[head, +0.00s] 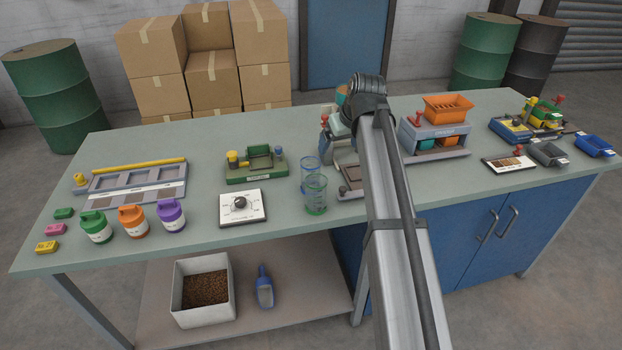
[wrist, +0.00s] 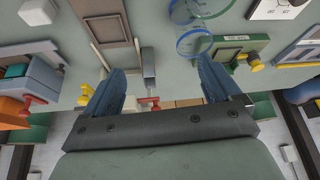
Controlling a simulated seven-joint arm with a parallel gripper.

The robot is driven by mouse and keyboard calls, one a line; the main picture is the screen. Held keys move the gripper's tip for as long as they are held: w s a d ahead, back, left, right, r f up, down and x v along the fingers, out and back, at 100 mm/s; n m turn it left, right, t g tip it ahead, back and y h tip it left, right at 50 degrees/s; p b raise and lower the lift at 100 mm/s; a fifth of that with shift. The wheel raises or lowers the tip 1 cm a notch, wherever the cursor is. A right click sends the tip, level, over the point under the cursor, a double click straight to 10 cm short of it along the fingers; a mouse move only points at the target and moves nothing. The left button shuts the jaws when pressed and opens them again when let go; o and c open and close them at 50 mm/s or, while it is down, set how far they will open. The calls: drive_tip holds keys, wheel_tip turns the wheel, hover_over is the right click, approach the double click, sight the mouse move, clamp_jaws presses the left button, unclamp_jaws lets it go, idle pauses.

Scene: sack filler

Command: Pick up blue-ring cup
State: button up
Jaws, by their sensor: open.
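The blue-ring cup (head: 309,168) is clear and stands upright on the bench, left of my arm in the head view. A clear cup with a green base (head: 316,196) stands just in front of it and partly overlaps it. In the wrist view the blue-ring cup (wrist: 193,44) shows near the top, beyond the right fingertip, with the other cup (wrist: 185,12) beside it at the top edge. My gripper (wrist: 160,82) is open, with its two blue fingers apart and nothing between them. In the head view my arm hides the fingers.
Left of the cups are a green fixture (head: 255,168) and a white dial card (head: 242,208). A grey station with an orange tray (head: 447,106) stands right of my arm. Lidded jars (head: 132,220) stand farther left. Bare bench lies between the fixture and the cups.

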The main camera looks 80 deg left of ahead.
drive_tip(key=s+r+n+h, duration=0.1)
drive_tip(key=s+r, duration=0.1)
drive_tip(key=s, duration=0.4)
drive_tip(key=x, duration=1.4)
drive_tip(key=shift+w+a+f, duration=0.1)
drive_tip(key=shift+w+a, duration=0.05)
drive_tip(key=shift+w, duration=0.05)
drive_tip(key=shift+c, duration=0.4)
drive_tip(key=c, duration=1)
drive_tip(key=shift+o, duration=0.2)
